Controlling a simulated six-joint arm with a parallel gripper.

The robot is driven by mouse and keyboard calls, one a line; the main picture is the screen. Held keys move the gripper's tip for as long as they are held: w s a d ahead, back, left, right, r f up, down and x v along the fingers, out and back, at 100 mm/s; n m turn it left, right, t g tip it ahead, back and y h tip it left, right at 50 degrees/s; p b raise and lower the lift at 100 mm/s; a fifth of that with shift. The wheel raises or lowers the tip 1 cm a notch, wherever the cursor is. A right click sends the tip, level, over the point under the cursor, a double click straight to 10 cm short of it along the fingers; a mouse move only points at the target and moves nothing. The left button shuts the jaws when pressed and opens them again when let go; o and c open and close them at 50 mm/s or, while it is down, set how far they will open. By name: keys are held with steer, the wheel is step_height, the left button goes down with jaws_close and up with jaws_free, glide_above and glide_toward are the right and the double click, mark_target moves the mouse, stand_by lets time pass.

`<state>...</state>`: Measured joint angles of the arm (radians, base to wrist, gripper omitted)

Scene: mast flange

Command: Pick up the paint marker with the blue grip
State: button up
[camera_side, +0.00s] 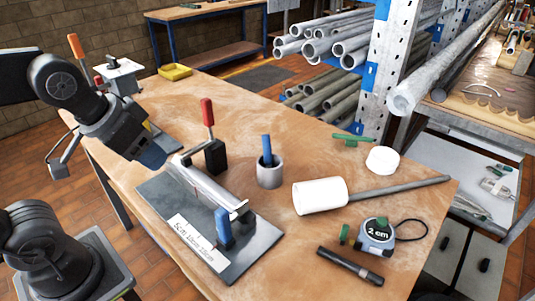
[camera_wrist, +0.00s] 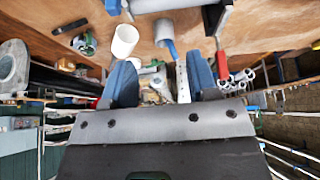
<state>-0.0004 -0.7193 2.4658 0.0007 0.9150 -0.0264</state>
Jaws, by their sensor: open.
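A marker with a blue grip (camera_side: 267,146) stands nearly upright in a grey round holder (camera_side: 270,177) at the middle of the workbench in the side view. Its lower part is hidden inside the holder. In the wrist view, a grey and blue cylinder (camera_wrist: 166,32) beyond the fingers looks like this holder and marker, but is too small to be sure. My gripper (camera_side: 155,158) hangs left of the holder, close to the far end of the clamped metal piece. It also shows in the wrist view (camera_wrist: 163,82), its blue fingers open and apart, with nothing held between them.
A white-headed mallet (camera_side: 320,196), tape measure (camera_side: 376,234) and dark cylinder (camera_side: 350,266) lie right. Bench behind the holder is mostly clear.

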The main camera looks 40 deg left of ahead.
steer(key=w+r+n+g, duration=0.2)
steer(key=w+r+n, duration=0.25)
steer(key=w, duration=0.65)
steer(key=n+g, duration=0.5)
steer(key=n, duration=0.5)
glide_above(265, 143)
steer(key=w, duration=0.3)
step_height(265, 143, down, 8)
steer(key=f, duration=0.5)
steer(key=s+f, duration=0.1)
steer(key=f, duration=0.3)
steer(key=s+a+f, duration=0.1)
steer(key=f, duration=0.4)
steer(key=shift+a, duration=0.1)
jaws_close()
